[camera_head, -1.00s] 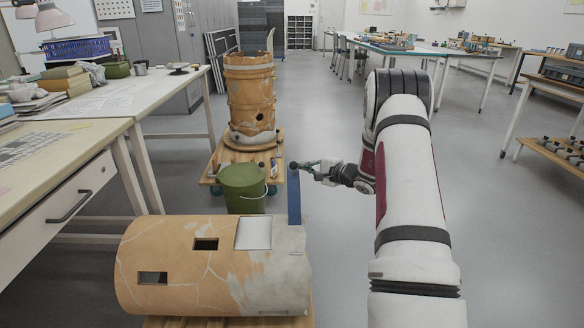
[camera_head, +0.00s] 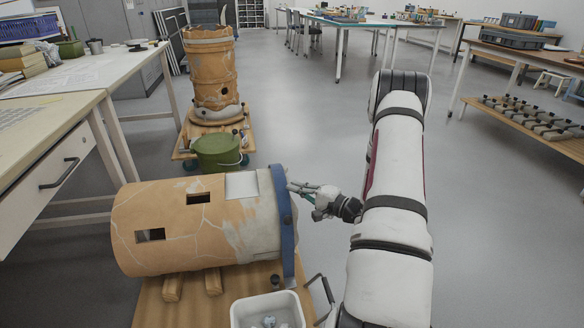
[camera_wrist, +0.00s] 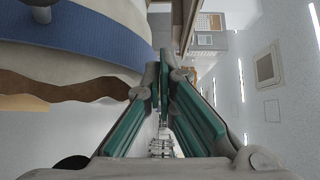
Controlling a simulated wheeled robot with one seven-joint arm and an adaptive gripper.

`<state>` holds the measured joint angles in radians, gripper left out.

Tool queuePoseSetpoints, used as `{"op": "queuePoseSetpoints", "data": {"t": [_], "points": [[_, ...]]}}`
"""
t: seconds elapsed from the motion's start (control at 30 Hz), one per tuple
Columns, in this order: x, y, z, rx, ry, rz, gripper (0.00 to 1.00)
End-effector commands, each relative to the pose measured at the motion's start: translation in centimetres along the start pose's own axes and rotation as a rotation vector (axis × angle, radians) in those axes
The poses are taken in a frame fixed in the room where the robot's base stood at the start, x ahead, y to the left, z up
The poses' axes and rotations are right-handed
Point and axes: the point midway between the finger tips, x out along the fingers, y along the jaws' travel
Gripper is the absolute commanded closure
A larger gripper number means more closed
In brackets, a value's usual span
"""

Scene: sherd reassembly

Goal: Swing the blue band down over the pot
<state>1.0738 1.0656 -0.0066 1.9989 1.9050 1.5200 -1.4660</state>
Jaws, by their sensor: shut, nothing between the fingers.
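The large orange and grey patched pot (camera_head: 180,225) lies on its side in the head view. The blue band (camera_head: 286,225) curves across its grey right end, from above the top edge down to the front. I cannot tell whether it touches the pot all along. My gripper (camera_head: 291,187) is beside the upper part of the band, on its right. Its fingers are shut and empty. In the wrist view the blue band (camera_wrist: 85,35) runs across the upper left, close to the gripper fingertips (camera_wrist: 166,68), over a pale surface with a ragged brown edge.
The pot rests on wooden supports on a low board (camera_head: 150,305). A white bin (camera_head: 268,312) with pale pieces stands in front. A green bucket (camera_head: 217,153) and a standing orange vessel (camera_head: 212,75) are behind. A workbench (camera_head: 75,95) is at left. Floor at right is open.

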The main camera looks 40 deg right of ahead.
Motion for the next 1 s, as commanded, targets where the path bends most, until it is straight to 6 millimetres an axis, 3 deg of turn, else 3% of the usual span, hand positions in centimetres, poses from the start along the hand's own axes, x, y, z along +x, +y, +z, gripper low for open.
{"op": "queuePoseSetpoints", "data": {"t": [0.2, 0.4, 1.0], "points": [[-2.7, 4.0, 2.4, 0.004, 0.002, 0.003, 1.0], [-3.8, 5.9, 3.6, 0.002, 0.0, 0.002, 1.0], [-4.2, 6.6, 4.0, 0.002, -0.004, 0.004, 1.0]]}}
